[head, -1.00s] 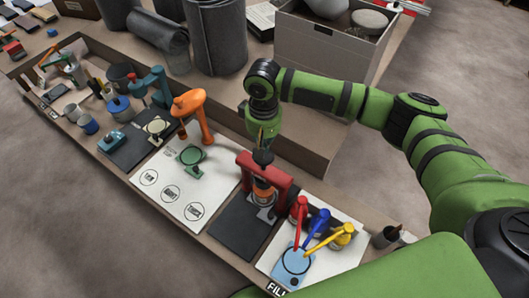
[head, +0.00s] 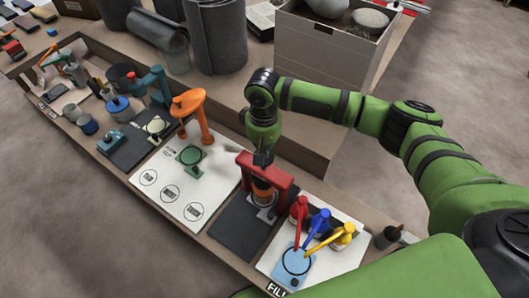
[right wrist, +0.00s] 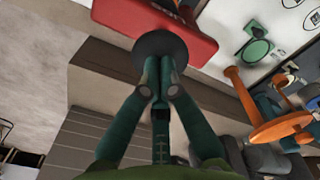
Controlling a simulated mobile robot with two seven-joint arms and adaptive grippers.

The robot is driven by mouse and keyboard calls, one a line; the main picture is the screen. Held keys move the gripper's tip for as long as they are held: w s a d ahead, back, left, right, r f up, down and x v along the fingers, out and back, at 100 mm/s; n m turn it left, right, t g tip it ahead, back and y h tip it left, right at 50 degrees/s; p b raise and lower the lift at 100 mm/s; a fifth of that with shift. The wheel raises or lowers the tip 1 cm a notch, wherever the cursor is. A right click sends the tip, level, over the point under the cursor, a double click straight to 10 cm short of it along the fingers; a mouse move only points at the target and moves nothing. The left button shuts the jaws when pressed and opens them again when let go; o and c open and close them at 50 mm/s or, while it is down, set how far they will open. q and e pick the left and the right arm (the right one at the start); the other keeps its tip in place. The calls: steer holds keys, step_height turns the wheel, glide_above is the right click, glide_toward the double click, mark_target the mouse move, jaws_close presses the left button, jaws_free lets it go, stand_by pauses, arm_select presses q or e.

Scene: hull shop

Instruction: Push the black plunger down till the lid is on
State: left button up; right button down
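The red press frame (head: 276,172) stands on a dark mat toward the near end of the bench. The black plunger (right wrist: 158,46) shows in the right wrist view as a round dark disc beside the red bar. My right gripper (right wrist: 160,72) has its fingertips together at the disc, seemingly touching it, with nothing visible between them. In the head view this gripper (head: 263,152) is directly above the press. My left gripper is not in view.
Red, blue and yellow pumps (head: 318,222) stand close to the right of the press. An orange lever stand (head: 190,105) is at left, beyond a white board (head: 186,184) with round marks. A large grey box (head: 330,60) stands behind my right arm.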

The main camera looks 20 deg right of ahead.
steer(key=shift+f+b, duration=0.45)
steer(key=shift+f, duration=1.15)
steer(key=shift+s+f, duration=0.1)
steer(key=shift+f, duration=0.35)
step_height(320, 180, up, 11)
steer(key=p, duration=1.3)
steer(key=shift+r, duration=0.15)
stand_by(0.6)
